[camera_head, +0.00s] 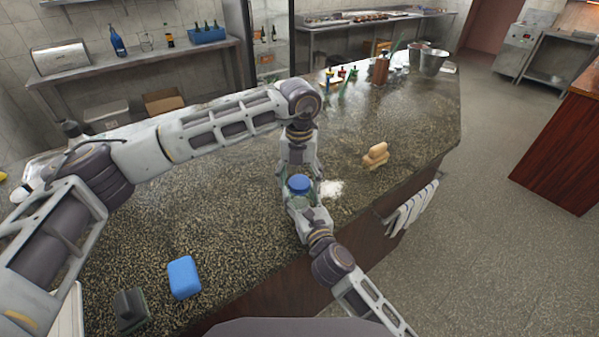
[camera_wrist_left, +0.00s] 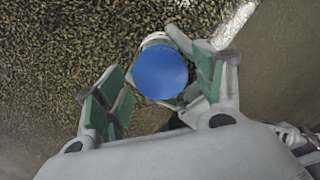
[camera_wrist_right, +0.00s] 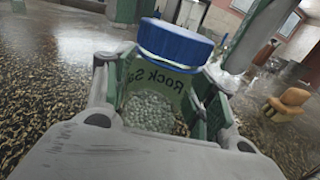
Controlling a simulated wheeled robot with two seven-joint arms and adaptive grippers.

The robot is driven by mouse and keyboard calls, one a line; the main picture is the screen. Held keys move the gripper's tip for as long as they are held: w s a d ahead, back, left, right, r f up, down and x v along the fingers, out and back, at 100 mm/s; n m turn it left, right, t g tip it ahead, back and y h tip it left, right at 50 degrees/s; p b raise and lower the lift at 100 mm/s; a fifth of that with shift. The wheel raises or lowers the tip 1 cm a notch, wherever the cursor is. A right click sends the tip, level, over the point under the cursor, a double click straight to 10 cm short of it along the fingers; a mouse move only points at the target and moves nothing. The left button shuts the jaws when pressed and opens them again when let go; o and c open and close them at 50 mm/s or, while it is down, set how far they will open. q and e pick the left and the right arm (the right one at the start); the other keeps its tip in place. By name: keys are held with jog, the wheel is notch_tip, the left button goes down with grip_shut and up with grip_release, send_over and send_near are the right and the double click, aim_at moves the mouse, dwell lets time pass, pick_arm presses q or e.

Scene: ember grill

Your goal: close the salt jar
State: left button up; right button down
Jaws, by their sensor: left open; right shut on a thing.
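The salt jar (camera_wrist_right: 152,95) is clear glass with "Rock Salt" lettering and pale coarse grains inside. My right gripper (camera_head: 303,203) is shut around its body and holds it upright near the counter's front edge. The blue lid (camera_wrist_right: 175,42) sits over the jar's mouth and looks slightly tilted in the right wrist view; whether it is seated cannot be told. My left gripper (camera_wrist_left: 155,70) is open, directly above the jar, with its fingers on either side of the lid (camera_wrist_left: 160,73). In the head view the lid (camera_head: 299,184) is just below the left gripper (camera_head: 299,172).
White grains (camera_head: 332,188) lie spilled right of the jar. Tan blocks (camera_head: 375,154) sit farther right. A blue block (camera_head: 184,277) and a dark object (camera_head: 131,309) lie at the near left. Towels (camera_head: 412,212) hang on the counter's front. The counter's middle is mostly clear.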

pick_arm(q)
jog(key=shift+f, duration=0.1)
jog(key=c, duration=1)
jog(key=shift+c, duration=0.2)
jog(key=m, duration=1.5)
jog(key=o, duration=1.2)
